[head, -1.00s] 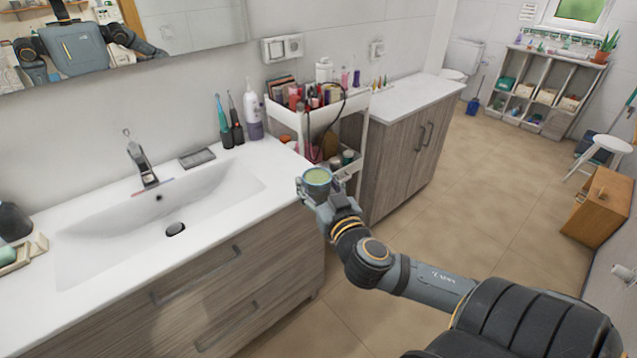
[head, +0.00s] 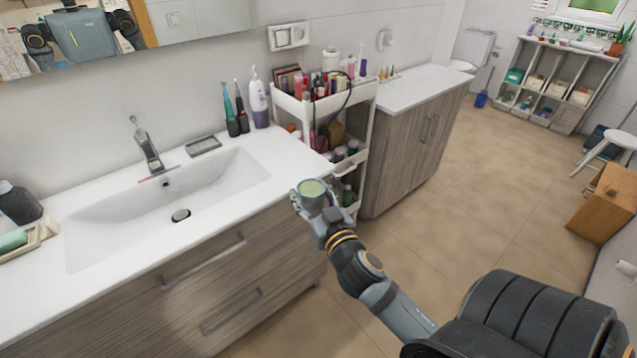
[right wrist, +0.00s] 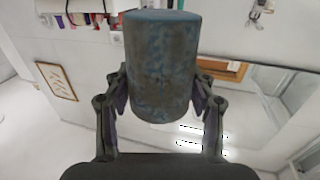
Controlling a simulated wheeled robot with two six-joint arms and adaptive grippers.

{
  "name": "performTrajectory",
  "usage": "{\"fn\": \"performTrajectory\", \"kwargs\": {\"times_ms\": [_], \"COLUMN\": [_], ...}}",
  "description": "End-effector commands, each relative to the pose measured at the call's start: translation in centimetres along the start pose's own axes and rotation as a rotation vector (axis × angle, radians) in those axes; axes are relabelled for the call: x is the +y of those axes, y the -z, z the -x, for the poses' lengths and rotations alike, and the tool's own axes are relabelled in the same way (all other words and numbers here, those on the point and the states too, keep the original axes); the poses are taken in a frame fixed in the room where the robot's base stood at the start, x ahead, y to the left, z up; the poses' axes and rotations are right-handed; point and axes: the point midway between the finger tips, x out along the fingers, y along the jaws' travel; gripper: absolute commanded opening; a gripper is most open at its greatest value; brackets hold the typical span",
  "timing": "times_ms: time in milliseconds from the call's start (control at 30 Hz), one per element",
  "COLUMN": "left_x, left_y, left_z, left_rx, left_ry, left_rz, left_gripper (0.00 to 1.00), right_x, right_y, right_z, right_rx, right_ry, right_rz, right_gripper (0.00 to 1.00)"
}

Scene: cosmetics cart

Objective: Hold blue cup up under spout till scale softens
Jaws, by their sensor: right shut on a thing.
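The blue cup (right wrist: 160,70) has a mottled blue-grey side in the right wrist view. In the head view the cup (head: 312,190) shows a pale green, round inside. My right gripper (head: 311,203) is shut on the cup, with a finger on each side of it, and holds it upright in front of the counter's right end. The chrome faucet (head: 147,147) with its spout stands at the back of the white sink (head: 110,215), well to the left of the cup. My left gripper is not in view, apart from a small mirror reflection of my body.
A white cart (head: 360,110) full of cosmetics stands just behind the cup. Toothbrushes (head: 235,105) and a pump bottle (head: 258,104) stand at the counter's back. A soap dish (head: 30,240) lies at the left. The air over the sink is free.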

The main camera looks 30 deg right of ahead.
Motion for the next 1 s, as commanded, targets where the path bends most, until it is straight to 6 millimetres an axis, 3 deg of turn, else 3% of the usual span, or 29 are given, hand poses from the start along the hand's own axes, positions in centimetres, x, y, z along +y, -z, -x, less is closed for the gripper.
{"fn": "performTrajectory", "kwargs": {"times_ms": [500,800,1000], "left_x": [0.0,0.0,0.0], "left_y": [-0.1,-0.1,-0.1], "left_z": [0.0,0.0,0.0], "left_rx": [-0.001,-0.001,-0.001], "left_ry": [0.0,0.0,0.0], "left_rz": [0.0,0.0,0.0], "left_gripper": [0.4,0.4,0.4], "right_x": [-6.3,-8.9,-9.4], "right_y": [-10.0,-13.8,-14.5], "right_z": [0.6,0.8,0.8], "right_rx": [0.0,-0.001,0.002], "right_ry": [0.117,0.168,0.177], "right_rz": [-0.006,-0.001,-0.001], "right_gripper": [0.16,0.16,0.16]}}
